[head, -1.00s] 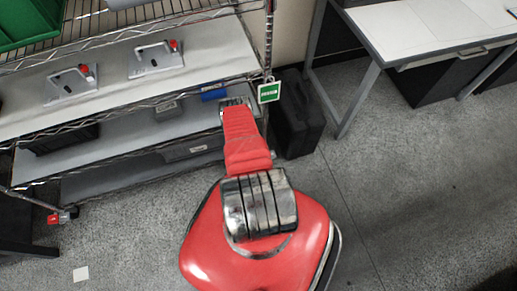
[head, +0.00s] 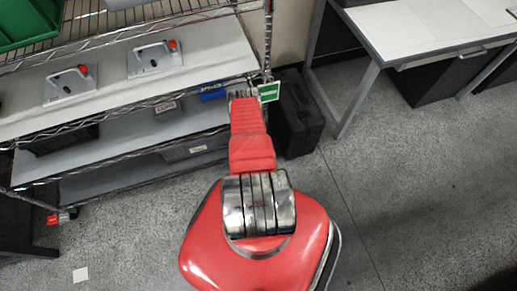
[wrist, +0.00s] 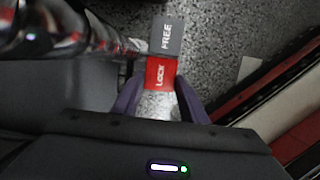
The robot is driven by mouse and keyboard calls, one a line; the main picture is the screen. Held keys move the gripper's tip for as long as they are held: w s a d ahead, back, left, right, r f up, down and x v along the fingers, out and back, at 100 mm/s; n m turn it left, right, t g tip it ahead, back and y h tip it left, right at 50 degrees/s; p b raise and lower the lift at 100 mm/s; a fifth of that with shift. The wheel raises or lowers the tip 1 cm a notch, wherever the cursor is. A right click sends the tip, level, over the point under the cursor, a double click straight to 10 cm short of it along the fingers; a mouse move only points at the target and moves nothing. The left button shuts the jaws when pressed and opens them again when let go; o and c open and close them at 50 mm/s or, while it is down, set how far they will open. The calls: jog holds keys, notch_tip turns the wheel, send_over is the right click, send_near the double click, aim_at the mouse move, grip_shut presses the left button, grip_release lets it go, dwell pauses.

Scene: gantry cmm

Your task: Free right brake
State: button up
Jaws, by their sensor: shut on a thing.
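The right brake shows in the wrist view as a two-part tab, with a red part marked LOCK (wrist: 160,73) and a grey part marked FREE (wrist: 167,36) beyond it. My gripper (wrist: 158,88) has its two purple fingers on either side of the red LOCK end and is shut on the brake. A shiny metal surface shows between the fingers below the red part. In the head view my red arm hides the gripper and the right brake. The left brake (head: 58,217), with a red tab, is at the shelf's front left foot.
The wire shelf rack (head: 120,105) stands ahead and left, with metal fixtures (head: 155,58) on it. A black case (head: 299,115) stands close to its right end. A workbench (head: 430,35) is at the right. The floor (head: 420,190) at right is clear.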

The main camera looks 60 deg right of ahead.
jog(key=shift+s+r+t+y, duration=0.15)
jog(key=shift+s+t+y, duration=0.05)
jog(key=shift+t+y, duration=0.2)
dwell(0.4)
jog(key=o, duration=0.8)
jog(key=shift+c, duration=0.2)
jog(key=shift+d+r, duration=0.1)
jog(key=shift+r, duration=0.1)
jog(key=shift+w+r, duration=0.15)
jog(key=shift+r, duration=0.65)
notch_tip(320, 180, up, 10)
jog(key=w+a, duration=0.1)
jog(key=shift+a, duration=0.15)
